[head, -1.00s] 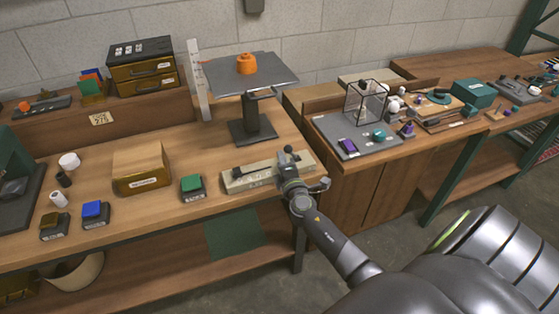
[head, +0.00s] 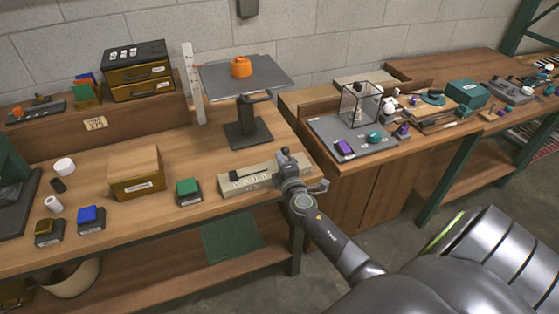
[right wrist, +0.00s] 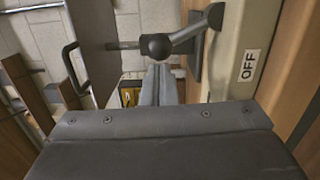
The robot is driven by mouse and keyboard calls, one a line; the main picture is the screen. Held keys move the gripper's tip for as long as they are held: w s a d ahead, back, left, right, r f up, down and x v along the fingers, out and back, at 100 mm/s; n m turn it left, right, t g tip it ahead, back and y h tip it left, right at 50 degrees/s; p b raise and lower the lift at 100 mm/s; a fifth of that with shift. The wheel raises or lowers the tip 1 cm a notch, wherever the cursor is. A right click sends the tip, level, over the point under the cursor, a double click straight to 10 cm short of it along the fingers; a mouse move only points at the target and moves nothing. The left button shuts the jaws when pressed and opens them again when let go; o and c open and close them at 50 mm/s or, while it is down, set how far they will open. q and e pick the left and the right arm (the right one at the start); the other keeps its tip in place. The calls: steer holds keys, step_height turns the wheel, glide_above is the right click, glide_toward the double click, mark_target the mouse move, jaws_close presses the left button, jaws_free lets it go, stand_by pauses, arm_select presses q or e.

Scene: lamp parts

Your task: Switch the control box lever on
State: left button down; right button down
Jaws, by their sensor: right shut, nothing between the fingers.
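The control box (head: 243,184) is a long beige bar lying near the front right edge of the workbench. In the right wrist view the box (right wrist: 236,88) carries an OFF label (right wrist: 249,65). Its dark lever (right wrist: 190,32) reaches left from a bracket and ends in a black ball knob (right wrist: 155,46). My right gripper (right wrist: 160,68) is shut and empty, with its fingertips right at the knob; I cannot tell whether they touch it. In the head view my right gripper (head: 284,162) is over the box's right part and hides some of it. My left gripper is not in view.
A lamp stand (head: 247,130) with a grey plate and orange part stands behind the box. A green-topped block (head: 188,190) and a wooden box (head: 136,175) are to the left. A grey mat (head: 340,145) with a wire-frame cage is on the right-hand bench.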

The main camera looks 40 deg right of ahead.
steer(key=d+m, duration=0.1)
steer(key=r+m, duration=0.1)
steer(key=shift+s+d+m, duration=0.2)
steer(key=shift+d+m, duration=0.1)
steer(key=shift+d, duration=0.05)
steer(key=d+m, duration=0.1)
steer(key=m+b, duration=0.1)
steer(key=shift+s+d+r+m, duration=0.2)
steer(key=shift+d+r+m, duration=0.15)
steer(key=shift+m, duration=0.05)
steer(key=d+m, duration=0.1)
steer(key=m+b, duration=0.1)
steer(key=d+m+b, duration=0.1)
steer(key=shift+s+d+r+m+g, duration=0.1)
steer(key=shift+s+d+m+g, duration=0.2)
steer(key=shift+s+d+y, duration=0.1)
steer(key=shift+d+y, duration=0.25)
steer(key=shift+y, duration=0.05)
steer(key=shift+d+b, duration=0.2)
steer(key=shift+b, duration=0.1)
steer(key=shift+r, duration=0.1)
